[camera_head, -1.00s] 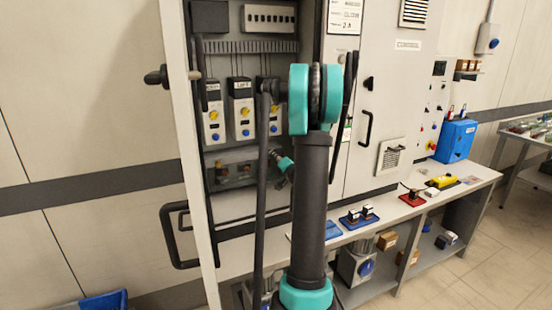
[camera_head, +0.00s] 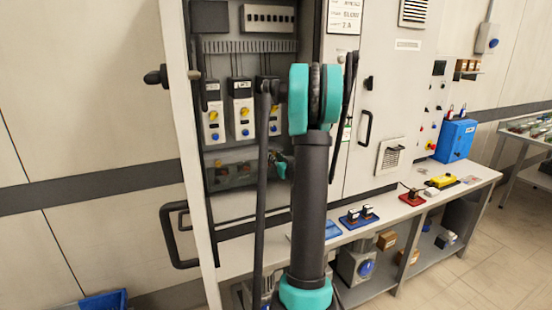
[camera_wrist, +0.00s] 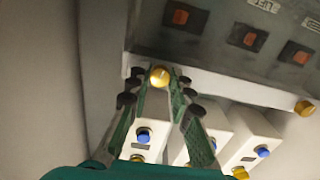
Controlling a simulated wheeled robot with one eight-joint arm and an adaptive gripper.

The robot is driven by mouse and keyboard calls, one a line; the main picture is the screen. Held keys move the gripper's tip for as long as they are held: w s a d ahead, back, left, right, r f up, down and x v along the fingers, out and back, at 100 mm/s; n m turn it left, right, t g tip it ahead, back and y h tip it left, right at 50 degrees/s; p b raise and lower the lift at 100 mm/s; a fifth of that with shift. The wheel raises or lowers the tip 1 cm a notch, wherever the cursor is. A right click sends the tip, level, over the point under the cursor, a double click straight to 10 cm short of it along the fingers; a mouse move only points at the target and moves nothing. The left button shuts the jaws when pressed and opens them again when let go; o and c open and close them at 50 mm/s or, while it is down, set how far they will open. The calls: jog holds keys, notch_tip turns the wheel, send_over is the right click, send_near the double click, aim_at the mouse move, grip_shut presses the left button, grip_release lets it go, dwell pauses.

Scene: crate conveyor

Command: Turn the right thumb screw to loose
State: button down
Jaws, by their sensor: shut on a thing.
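A grey cover panel (camera_wrist: 210,55) with orange-red switches under it lies at the top of the wrist view, which seems upside down against the head view. My gripper (camera_wrist: 159,84) has its green fingers closed around a gold thumb screw (camera_wrist: 159,75) at the cover's left end there, its right end in the head view. A second gold thumb screw (camera_wrist: 305,108) is at the cover's other end, free. In the head view the cover (camera_head: 228,172) sits low in the open cabinet. The teal end of my gripper (camera_head: 281,168) is at its right, partly hidden by my arm.
Several white modules with blue and yellow knobs (camera_head: 241,110) stand close above the cover. The open cabinet door (camera_head: 188,130) with its black handle bounds the left side. A bench (camera_head: 380,222) with small parts runs along the right.

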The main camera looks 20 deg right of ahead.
jog(key=shift+n, duration=1.1)
jog(key=c, duration=1.3)
grip_release()
jog(key=shift+c, duration=0.2)
jog(key=s, duration=1.2)
jog(key=shift+d, duration=0.2)
jog(key=shift+a, duration=0.1)
